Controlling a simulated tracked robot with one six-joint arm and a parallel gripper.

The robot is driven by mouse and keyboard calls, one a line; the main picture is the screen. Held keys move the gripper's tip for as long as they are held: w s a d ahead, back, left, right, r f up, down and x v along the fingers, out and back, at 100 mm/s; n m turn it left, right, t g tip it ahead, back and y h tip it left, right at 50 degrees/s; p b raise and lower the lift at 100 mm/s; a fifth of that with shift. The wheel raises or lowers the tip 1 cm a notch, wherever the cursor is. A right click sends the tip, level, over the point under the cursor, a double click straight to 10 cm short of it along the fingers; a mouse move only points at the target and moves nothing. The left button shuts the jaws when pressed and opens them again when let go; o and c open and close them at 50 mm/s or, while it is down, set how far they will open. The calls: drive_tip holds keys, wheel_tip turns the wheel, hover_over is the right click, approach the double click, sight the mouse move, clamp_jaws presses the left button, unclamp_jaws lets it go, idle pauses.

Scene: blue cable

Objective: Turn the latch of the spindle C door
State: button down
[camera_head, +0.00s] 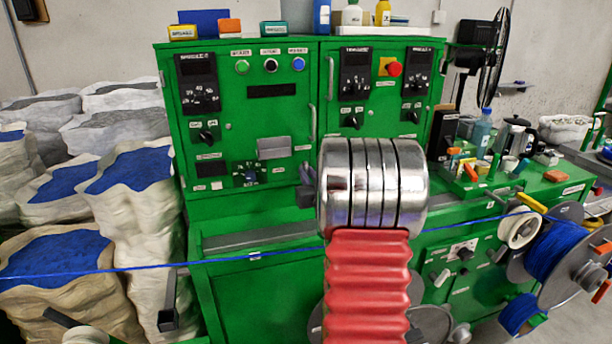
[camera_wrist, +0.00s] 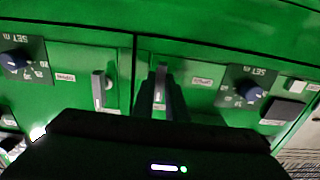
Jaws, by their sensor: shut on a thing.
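In the wrist view, my gripper (camera_wrist: 163,76) has its two dark fingers closed around a pale grey latch handle (camera_wrist: 160,92) on a green door. The handle stands upright in that picture, just right of the dark seam between two door panels, and the fingers hide its sides. The door label (camera_wrist: 203,81) is too small to read, so I cannot tell the spindle letter. In the head view, my gripper (camera_head: 307,184) shows only partly, beside my metal wrist, in front of the green cabinet (camera_head: 255,205). The held latch is hidden there.
A second latch handle (camera_wrist: 103,90) is on the neighbouring panel. Dark knobs with scales (camera_wrist: 250,92) flank the latches. In the head view, a blue cable (camera_head: 150,265) stretches across the front, sacks (camera_head: 130,215) crowd the left, and cable spools (camera_head: 555,250) stand at right.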

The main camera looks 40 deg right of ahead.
drive_tip(key=shift+a+f, duration=0.15)
drive_tip(key=shift+f, duration=0.15)
drive_tip(key=c, duration=2)
unclamp_jaws()
drive_tip(key=shift+w, duration=0.1)
drive_tip(key=shift+o, duration=0.9)
drive_tip(key=shift+r, duration=0.2)
drive_tip(key=v, duration=1.3)
drive_tip(key=shift+s, duration=0.4)
drive_tip(key=shift+a, duration=0.1)
